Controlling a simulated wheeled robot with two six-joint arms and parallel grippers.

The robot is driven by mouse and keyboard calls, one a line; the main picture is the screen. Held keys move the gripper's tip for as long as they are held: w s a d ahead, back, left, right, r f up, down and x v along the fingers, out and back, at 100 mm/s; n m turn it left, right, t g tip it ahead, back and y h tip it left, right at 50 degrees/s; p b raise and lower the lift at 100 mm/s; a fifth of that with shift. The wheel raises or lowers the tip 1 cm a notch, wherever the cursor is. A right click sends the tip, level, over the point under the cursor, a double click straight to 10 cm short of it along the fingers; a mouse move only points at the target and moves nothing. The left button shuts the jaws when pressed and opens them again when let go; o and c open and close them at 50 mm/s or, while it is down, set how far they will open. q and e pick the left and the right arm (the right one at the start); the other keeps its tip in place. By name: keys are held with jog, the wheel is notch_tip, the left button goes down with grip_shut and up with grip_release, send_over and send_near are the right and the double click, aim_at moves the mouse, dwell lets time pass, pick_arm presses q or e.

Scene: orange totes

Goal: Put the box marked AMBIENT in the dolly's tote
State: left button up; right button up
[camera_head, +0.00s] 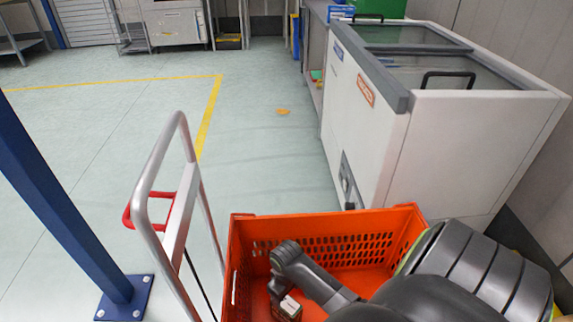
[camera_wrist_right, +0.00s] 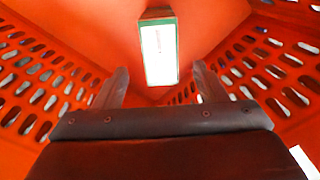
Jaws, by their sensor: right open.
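The orange tote (camera_head: 330,222) stands at the bottom of the head view, beside the silver dolly handle (camera_head: 160,160). My right arm reaches down into it. My right gripper (camera_wrist_right: 160,84) is open in the right wrist view, inside the tote's slotted walls. A small box (camera_wrist_right: 159,48) with a white face and green edge lies just beyond and between its fingertips, on the tote's floor as far as I can tell. Its reddish print is too small to read. A small box (camera_head: 291,307) also shows below the gripper in the head view, partly hidden. My left gripper is out of view.
A white chest freezer (camera_head: 450,125) with a glass lid stands behind and right of the tote. A blue post (camera_head: 62,205) rises at the left. The floor beyond, with yellow lines, is mostly clear. An orange patch (camera_head: 282,112) lies on it.

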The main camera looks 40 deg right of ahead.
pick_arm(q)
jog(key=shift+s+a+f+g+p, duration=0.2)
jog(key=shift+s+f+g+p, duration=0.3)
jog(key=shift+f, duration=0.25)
pick_arm(e)
jog(key=shift+r, duration=2.05)
